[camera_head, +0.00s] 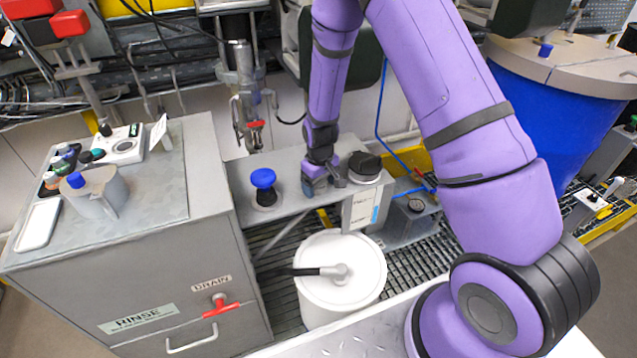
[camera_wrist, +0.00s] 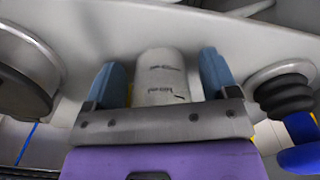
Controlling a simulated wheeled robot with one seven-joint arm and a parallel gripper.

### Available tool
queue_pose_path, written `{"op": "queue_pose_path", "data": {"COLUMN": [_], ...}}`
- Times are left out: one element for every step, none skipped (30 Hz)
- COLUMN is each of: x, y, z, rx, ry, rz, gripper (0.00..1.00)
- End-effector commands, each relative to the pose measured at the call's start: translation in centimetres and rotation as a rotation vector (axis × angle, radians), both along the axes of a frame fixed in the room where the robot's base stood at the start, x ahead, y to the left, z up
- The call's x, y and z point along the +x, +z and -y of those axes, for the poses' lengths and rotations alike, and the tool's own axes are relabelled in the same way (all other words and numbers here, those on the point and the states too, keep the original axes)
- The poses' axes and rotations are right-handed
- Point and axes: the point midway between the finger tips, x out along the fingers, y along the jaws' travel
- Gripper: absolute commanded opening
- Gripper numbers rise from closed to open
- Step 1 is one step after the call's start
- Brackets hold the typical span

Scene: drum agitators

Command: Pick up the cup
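The cup (camera_wrist: 163,78) is a pale grey, round vessel with dark markings on its side. In the wrist view it lies between the two blue fingers of my gripper (camera_wrist: 163,80). A gap shows beside the left finger, and a narrower one beside the right, so the fingers look open around it. The cup's lower part is hidden behind the gripper's dark front plate. In the head view my gripper (camera_head: 318,180) is low over the grey shelf, and the cup there is mostly hidden and hard to make out.
A blue-topped knob (camera_head: 263,180) stands left of my gripper and a black round cap (camera_head: 364,166) right of it. A white lidded drum (camera_head: 341,272) stands in front. A grey jug (camera_head: 97,196) and small bottles sit on the left cabinet (camera_head: 165,235). A blue barrel (camera_head: 545,115) is at right.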

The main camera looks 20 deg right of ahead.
Motion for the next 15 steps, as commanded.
{"op": "queue_pose_path", "data": {"x": [0.00,0.00,0.00,0.00,0.00,0.00,0.00,0.00,0.01,0.01,0.01,0.01,0.01,0.01,0.02], "y": [0.01,0.01,0.01,0.02,0.02,0.02,0.02,0.03,0.03,0.03,0.03,0.03,0.04,0.06,0.11], "z": [0.01,0.01,0.01,0.01,0.01,0.01,0.01,0.01,0.01,0.01,0.01,0.01,0.01,0.01,0.00], "rx": [0.000,0.000,0.000,0.000,0.000,0.000,0.000,0.000,0.000,0.000,0.000,0.000,0.000,0.000,0.000], "ry": [0.000,0.000,0.000,0.000,0.000,0.000,0.000,0.000,0.000,0.000,0.000,0.000,0.000,0.000,0.000], "rz": [0.000,0.000,0.000,0.000,0.000,0.000,0.000,0.000,0.000,0.000,0.000,0.000,0.000,0.000,0.001], "gripper": [0.68,0.61,0.51,0.45,0.38,0.32,0.32,0.31,0.31,0.31,0.31,0.31,0.31,0.31,0.31]}}
